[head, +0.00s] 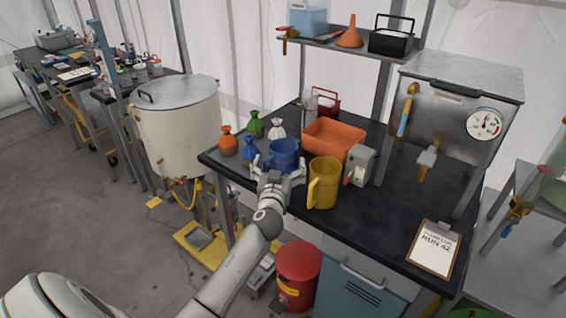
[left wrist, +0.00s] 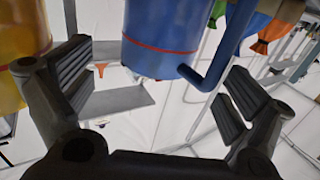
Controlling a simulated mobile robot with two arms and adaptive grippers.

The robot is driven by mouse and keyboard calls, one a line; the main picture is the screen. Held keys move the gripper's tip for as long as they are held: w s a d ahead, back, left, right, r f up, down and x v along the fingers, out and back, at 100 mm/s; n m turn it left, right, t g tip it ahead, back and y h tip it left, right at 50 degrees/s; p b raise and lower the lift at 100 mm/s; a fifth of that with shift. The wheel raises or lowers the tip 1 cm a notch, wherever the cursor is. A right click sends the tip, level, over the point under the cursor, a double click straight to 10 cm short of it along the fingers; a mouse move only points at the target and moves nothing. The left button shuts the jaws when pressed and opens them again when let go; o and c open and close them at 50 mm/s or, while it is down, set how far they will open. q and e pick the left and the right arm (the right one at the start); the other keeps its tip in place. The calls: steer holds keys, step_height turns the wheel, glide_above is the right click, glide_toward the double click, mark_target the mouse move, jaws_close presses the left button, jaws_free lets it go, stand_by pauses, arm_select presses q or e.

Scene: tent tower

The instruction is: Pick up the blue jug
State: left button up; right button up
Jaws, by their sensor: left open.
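The blue jug (head: 284,152) stands upright near the front edge of the dark bench. My left gripper (head: 279,172) is open, with its fingers spread on either side of the jug's near side. In the left wrist view the blue jug (left wrist: 160,40), with a red band, shows between the two open fingers (left wrist: 157,85), with a visible gap to each. Its blue handle is on the right there, close to the right finger. I cannot tell whether anything touches the jug. The right gripper is not in view.
A yellow jug (head: 323,183) stands just right of my gripper; it also shows in the left wrist view (left wrist: 20,50). Small tied bags, including an orange one (head: 228,143) and a blue one (head: 249,149), sit left. An orange bin (head: 333,138) and grey box (head: 359,166) stand behind.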

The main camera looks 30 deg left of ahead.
mark_target(282, 160)
arm_select(q)
steer(key=shift+f+p+x, duration=0.1)
steer(key=shift+p+x, duration=0.1)
steer(key=shift+x, duration=0.95)
steer(key=shift+f+p+x, duration=0.15)
steer(key=shift+x, duration=0.95)
jaws_close()
